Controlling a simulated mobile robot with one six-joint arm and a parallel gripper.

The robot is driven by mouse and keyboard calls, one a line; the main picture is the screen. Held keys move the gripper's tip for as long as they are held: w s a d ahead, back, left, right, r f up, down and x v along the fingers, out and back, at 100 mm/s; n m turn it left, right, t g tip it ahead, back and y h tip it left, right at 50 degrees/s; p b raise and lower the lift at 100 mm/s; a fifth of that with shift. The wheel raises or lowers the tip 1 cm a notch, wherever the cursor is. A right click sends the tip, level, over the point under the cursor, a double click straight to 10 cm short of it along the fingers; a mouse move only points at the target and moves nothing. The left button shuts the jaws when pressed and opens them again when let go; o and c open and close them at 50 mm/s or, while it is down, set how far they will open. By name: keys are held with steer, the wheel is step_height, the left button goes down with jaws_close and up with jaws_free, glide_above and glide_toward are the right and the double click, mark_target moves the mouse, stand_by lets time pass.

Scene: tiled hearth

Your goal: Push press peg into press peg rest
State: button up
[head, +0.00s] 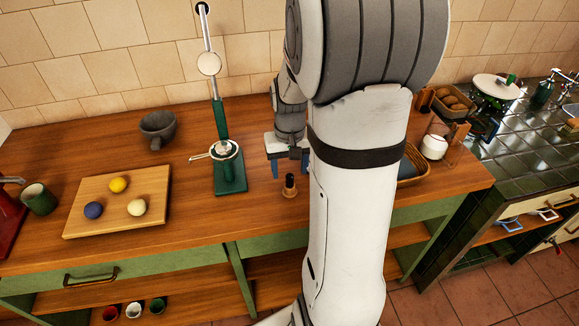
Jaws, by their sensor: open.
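A small dark peg with a brown lower part (290,184) stands upright on the wooden counter, near its front edge. It looks like the press peg; its rest cannot be made out separately from the brown part at its foot. My gripper (289,170) is just behind and above the peg in this view, pointing down, with its two blue fingers spread and nothing seen between them. Whether a finger touches the peg cannot be told. The green press (229,175) with its tall lever stands to the left of my gripper.
A wooden board (90,220) with several small balls lies at left, with a dark bowl (157,126) behind it and a green cup (39,200) beside it. My arm hides part of the counter at right, near a basket (411,165) and a glass jar (434,147).

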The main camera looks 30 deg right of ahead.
steer(key=shift+r, duration=0.45)
step_height(320, 180, up, 8)
stand_by(0.6)
steer(key=shift+f, duration=0.1)
stand_by(0.8)
steer(key=s+a+r+n+t, duration=0.1)
steer(key=s+a+n+t, duration=0.2)
steer(key=s+a, duration=0.9)
steer(key=shift+s+a+r, duration=0.15)
steer(key=shift+a+r, duration=0.1)
steer(key=shift+r, duration=0.1)
